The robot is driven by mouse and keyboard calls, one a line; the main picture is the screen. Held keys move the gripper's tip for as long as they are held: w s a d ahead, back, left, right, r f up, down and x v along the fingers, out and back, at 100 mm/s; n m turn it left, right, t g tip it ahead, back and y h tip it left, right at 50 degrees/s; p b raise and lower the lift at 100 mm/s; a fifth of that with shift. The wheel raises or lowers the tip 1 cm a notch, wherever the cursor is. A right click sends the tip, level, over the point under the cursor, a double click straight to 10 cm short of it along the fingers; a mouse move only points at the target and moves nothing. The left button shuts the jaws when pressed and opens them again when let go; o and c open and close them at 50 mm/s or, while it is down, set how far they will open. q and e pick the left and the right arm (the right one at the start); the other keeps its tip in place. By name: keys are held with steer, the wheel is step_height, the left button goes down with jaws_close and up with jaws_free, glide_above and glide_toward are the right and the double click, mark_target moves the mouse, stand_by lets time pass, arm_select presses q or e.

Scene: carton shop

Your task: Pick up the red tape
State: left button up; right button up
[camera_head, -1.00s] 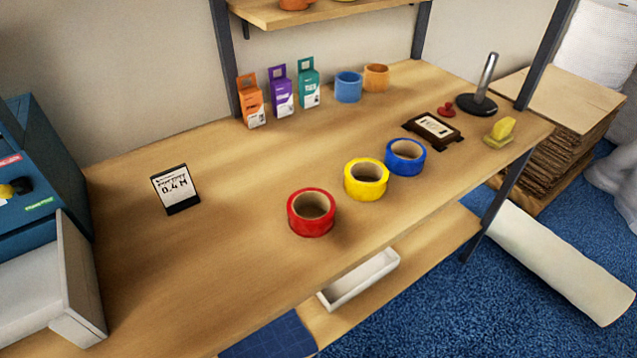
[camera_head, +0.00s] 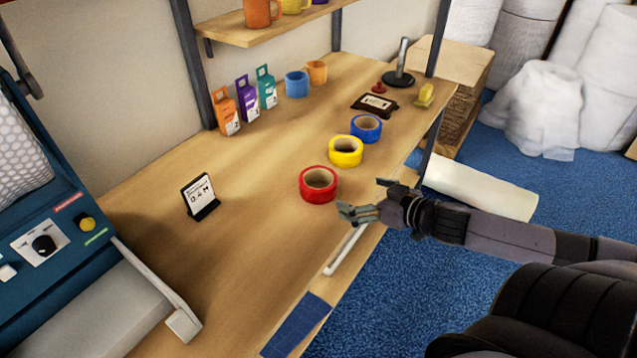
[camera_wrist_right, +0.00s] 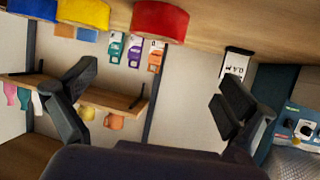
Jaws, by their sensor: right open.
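The red tape roll (camera_head: 318,184) lies flat on the wooden table near its front edge. My right gripper (camera_head: 362,200) is just right of and in front of it in the head view, open and empty, apart from the tape. In the right wrist view the red tape (camera_wrist_right: 160,20) shows at the top, above the space between the two spread fingers of my right gripper (camera_wrist_right: 155,105). That view appears upside down. My left gripper is not in view.
The yellow tape (camera_head: 345,151) and the blue tape (camera_head: 366,128) lie behind the red one. A small sign (camera_head: 199,197) stands to the left, and a blue machine (camera_head: 50,240) further left. Cartons (camera_head: 246,100) stand at the back. The table between sign and red tape is clear.

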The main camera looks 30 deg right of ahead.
mark_target(330, 188)
steer(key=x, duration=0.3)
steer(key=shift+w+b, duration=0.1)
steer(key=shift+b, duration=0.2)
steer(key=shift+w+a+f, duration=0.1)
steer(key=shift+w+f, duration=0.2)
steer(key=shift+w, duration=0.4)
steer(key=x, duration=0.5)
steer(key=shift+x, duration=0.8)
steer(key=shift+w+f+p, duration=0.1)
steer(key=shift+w+p, duration=0.25)
steer(key=shift+p, duration=0.05)
steer(key=shift+p+x, duration=0.55)
steer(key=shift+x, duration=1.7)
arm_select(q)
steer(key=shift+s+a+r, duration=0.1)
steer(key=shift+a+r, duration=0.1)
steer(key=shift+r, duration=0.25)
arm_select(e)
steer(key=shift+s, duration=0.1)
steer(key=shift+c, duration=0.6)
